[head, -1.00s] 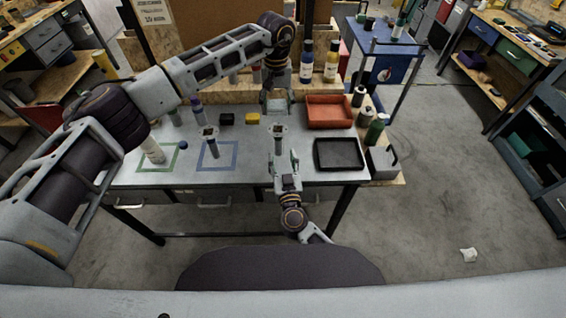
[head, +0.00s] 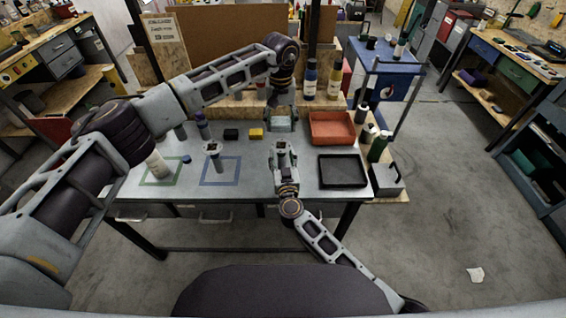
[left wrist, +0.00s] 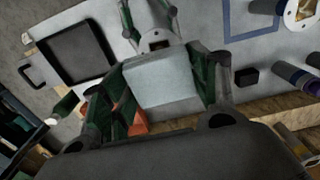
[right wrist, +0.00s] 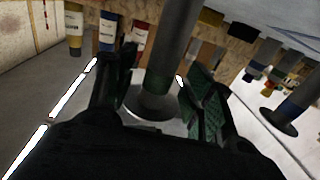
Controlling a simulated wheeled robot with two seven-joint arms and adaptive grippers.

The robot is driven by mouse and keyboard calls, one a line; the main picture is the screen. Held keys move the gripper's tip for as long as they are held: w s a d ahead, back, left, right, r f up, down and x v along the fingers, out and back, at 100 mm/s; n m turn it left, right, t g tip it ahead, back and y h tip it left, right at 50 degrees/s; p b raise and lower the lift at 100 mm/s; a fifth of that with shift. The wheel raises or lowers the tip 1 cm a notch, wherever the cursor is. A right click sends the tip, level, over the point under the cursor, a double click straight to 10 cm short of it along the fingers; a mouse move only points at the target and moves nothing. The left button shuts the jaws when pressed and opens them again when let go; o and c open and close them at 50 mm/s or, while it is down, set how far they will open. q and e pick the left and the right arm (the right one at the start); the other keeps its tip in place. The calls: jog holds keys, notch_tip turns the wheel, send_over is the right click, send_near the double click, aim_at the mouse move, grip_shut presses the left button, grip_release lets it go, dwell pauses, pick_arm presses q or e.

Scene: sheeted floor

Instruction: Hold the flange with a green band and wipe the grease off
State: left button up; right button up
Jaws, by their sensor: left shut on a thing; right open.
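The flange with a green band (right wrist: 172,45), a grey tube with a wide rim, stands between the fingers of my right gripper (right wrist: 155,105). Its plate with a dark hole also shows in the left wrist view (left wrist: 155,41). My left gripper (head: 282,122) is shut on a pale blue-grey cloth or pad (left wrist: 160,78), just beyond and above the flange. A second flange with a blue band (right wrist: 288,108) stands in the blue square outline (head: 234,180). Grease cannot be made out.
A red-orange tray (head: 332,139) and a black tray (head: 342,183) lie right of the grippers. A black block (head: 231,134) and a yellow block (head: 256,133) lie behind. A green square outline (head: 147,183) is at left. Bottles (head: 310,80) stand at the back.

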jog(key=shift+w+a, duration=0.15)
jog(key=shift+w, duration=0.85)
grip_shut()
dwell(0.5)
